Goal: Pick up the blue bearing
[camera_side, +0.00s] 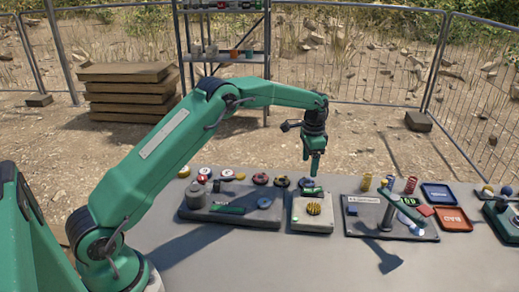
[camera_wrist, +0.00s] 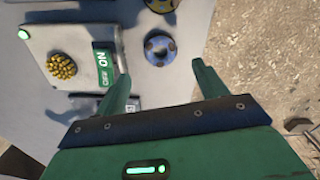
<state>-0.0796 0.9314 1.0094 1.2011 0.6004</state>
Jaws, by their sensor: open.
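A round blue bearing (camera_wrist: 160,47) with a dark centre hole and small pale spots lies flat on the grey table in the wrist view. In the side view it appears as a small dark blue disc (camera_side: 306,183) behind the white switch box. My gripper (camera_wrist: 161,58) is open and empty, with one green finger on each side of the bearing in the picture. In the side view my gripper (camera_side: 314,173) points down above the bearing, apparently apart from it.
The white box (camera_wrist: 40,38) with a yellow studded knob and a green ON switch sits close by on the left. Another dark and yellow disc (camera_wrist: 162,4) lies beyond the bearing. Several discs line the table's back edge. A grey plate (camera_side: 392,228) with a green-armed post stands to the right.

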